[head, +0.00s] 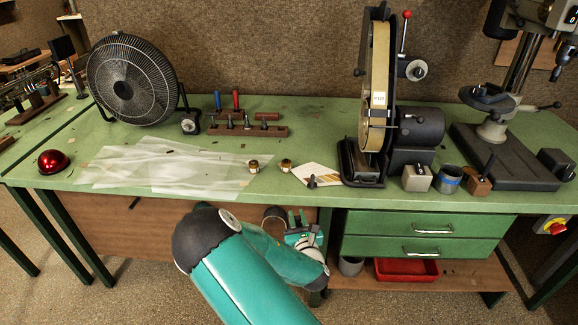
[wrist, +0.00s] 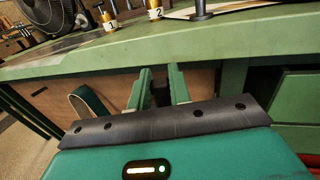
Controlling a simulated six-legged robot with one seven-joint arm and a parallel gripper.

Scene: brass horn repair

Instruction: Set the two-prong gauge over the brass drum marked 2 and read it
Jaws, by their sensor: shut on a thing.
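The brass drum marked 2 (wrist: 154,5) stands near the front edge of the bench, and shows in the head view (head: 287,163). The brass drum marked 1 (wrist: 108,17) stands to its left (head: 253,166). My gripper (head: 302,219) is below and in front of the bench edge, lower than both drums. In the wrist view its two green fingers (wrist: 161,88) are shut on a small dark thing between them. The held thing is mostly hidden, so I cannot tell its shape or whether it is the two-prong gauge. I see no gauge plainly elsewhere.
A white card (head: 318,176) and a small grey post (head: 312,182) are right of drum 2. Clear plastic sheet (head: 160,165) lies to the left. A belt sander (head: 375,100) stands behind right. The green bench edge (head: 200,191) lies between my gripper and the drums.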

